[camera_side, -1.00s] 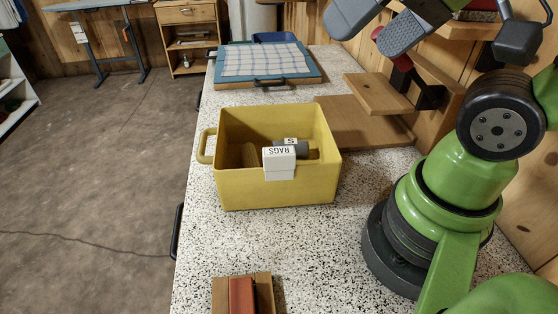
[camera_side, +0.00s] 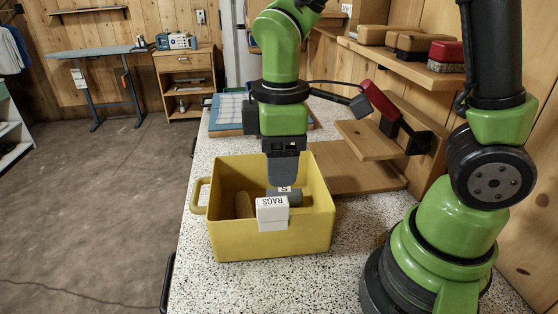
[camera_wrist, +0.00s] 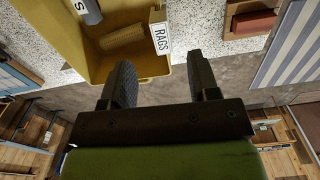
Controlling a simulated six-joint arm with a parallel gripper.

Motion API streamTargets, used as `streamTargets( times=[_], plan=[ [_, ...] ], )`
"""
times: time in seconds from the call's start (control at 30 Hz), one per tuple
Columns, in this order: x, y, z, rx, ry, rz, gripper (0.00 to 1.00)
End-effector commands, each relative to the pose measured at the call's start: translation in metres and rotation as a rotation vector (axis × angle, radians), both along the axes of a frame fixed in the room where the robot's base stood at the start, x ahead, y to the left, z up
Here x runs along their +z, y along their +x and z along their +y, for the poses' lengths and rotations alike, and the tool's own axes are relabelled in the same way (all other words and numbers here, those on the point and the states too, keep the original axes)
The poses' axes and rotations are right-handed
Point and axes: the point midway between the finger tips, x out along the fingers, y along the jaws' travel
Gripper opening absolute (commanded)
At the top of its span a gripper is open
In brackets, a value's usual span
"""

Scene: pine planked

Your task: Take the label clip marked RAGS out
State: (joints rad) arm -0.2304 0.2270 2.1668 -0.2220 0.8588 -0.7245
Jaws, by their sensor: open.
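The white label clip marked RAGS (camera_side: 272,213) sits on the near rim of the yellow bin (camera_side: 232,240) in the side view. In the wrist view the clip (camera_wrist: 160,35) is on the bin's wall, ahead of the fingers and a little above them in the picture. My gripper (camera_side: 283,180) points down over the bin in the side view, behind the clip and apart from it. In the wrist view my gripper (camera_wrist: 160,80) has its two fingers spread with nothing between them. In the side view the two fingers overlap, so the gap is hidden.
Inside the bin lie a grey cylinder (camera_side: 288,198) with a white label and a tan brush-like piece (camera_side: 243,204). A wooden step shelf (camera_side: 373,140) stands behind right. A blue board with a checked cloth (camera_side: 228,106) lies behind. Speckled counter is clear in front.

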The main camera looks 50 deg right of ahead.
Motion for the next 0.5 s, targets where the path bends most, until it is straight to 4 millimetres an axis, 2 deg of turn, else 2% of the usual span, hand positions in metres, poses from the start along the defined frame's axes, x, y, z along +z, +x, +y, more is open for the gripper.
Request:
streamTargets(
  times=[0.17, 0.5],
  plan=[
    [-0.014, 0.001, 0.001, 0.024, -0.006, 0.014, 0.55],
    [-0.073, -0.001, 0.001, 0.02, -0.006, 0.018, 0.55]
  ],
)
